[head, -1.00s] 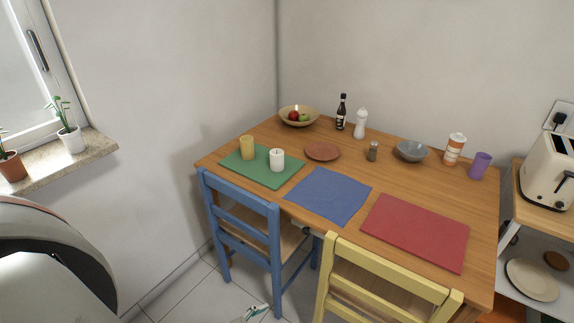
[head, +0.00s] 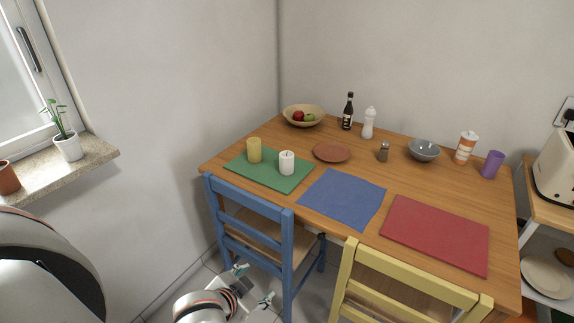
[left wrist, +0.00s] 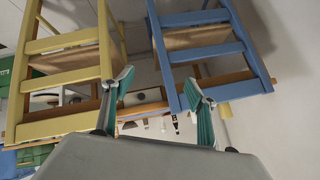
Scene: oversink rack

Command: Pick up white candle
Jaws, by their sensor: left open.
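The white candle (head: 286,162) stands upright on the green placemat (head: 268,177) at the table's left end. A yellow candle (head: 254,150) stands to its left on the same mat. My left gripper (head: 253,284) is low in front of the blue chair, below the tabletop and well short of the candle. Its two teal-padded fingers are apart with nothing between them, as the left wrist view also shows (left wrist: 160,95). I cannot make out the white candle surely in the left wrist view. My right gripper is not in view.
A blue chair (head: 287,250) and a yellow chair (head: 345,275) stand along the table's near side. A brown plate (head: 332,152) lies right of the candles, and a fruit bowl (head: 290,122) stands behind. Blue (head: 342,199) and red (head: 435,234) placemats lie bare.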

